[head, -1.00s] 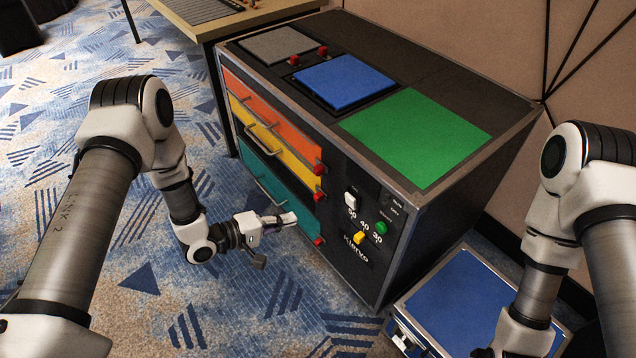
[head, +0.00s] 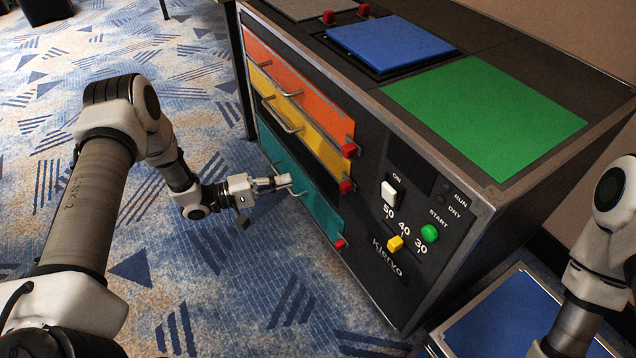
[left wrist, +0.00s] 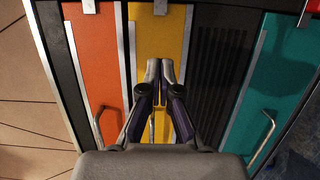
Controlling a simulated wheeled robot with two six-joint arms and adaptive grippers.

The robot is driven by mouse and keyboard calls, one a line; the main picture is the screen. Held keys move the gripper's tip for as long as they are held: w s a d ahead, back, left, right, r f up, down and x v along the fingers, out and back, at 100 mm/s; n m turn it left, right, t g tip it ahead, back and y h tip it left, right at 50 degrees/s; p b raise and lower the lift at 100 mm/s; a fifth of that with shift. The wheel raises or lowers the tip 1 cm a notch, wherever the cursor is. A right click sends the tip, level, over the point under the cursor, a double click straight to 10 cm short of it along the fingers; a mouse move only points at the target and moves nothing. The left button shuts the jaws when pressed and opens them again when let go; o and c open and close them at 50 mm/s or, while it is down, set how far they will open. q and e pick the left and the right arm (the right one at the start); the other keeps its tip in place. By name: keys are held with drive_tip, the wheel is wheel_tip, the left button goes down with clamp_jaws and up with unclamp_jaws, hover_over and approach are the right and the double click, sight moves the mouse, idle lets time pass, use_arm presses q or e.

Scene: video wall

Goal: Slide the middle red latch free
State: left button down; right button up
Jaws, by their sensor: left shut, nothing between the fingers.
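The middle red latch (head: 346,187) sits at the right end of the yellow drawer front (head: 290,108) on the black cabinet. Another red latch (head: 349,150) is above it on the orange drawer (head: 300,82), and one (head: 340,243) is below on the teal drawer (head: 305,200). My left gripper (head: 288,182) is shut and empty, left of and apart from the middle latch. In the left wrist view its closed fingertips (left wrist: 160,68) overlap the yellow front; contact cannot be told. The middle latch is not clearly seen there. My right gripper is out of view.
Bar handles (head: 283,120) stick out from the drawers. A white switch (head: 389,192), a green button (head: 429,233) and a yellow knob (head: 395,243) are right of the latches. A blue-topped case (head: 505,318) stands on the floor at right.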

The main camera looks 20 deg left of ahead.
sight(343, 193)
use_arm(q)
drive_tip(key=b+x, duration=0.3)
drive_tip(key=x, duration=0.6)
drive_tip(key=shift+w+d+f, duration=0.15)
drive_tip(key=shift+w+d, duration=0.05)
drive_tip(key=shift+d, duration=0.15)
drive_tip(key=s+d, duration=0.2)
drive_tip(key=shift+d, duration=0.35)
drive_tip(key=shift+s+d, duration=0.15)
drive_tip(key=shift+s, duration=0.05)
drive_tip(key=shift+d, duration=0.1)
drive_tip(key=s+d, duration=0.1)
drive_tip(key=s+d+p, duration=0.1)
drive_tip(key=shift+d+r, duration=0.2)
drive_tip(key=shift+d, duration=0.1)
drive_tip(key=shift+s+d, duration=0.15)
drive_tip(key=shift+s, duration=0.05)
drive_tip(key=shift+f, duration=0.15)
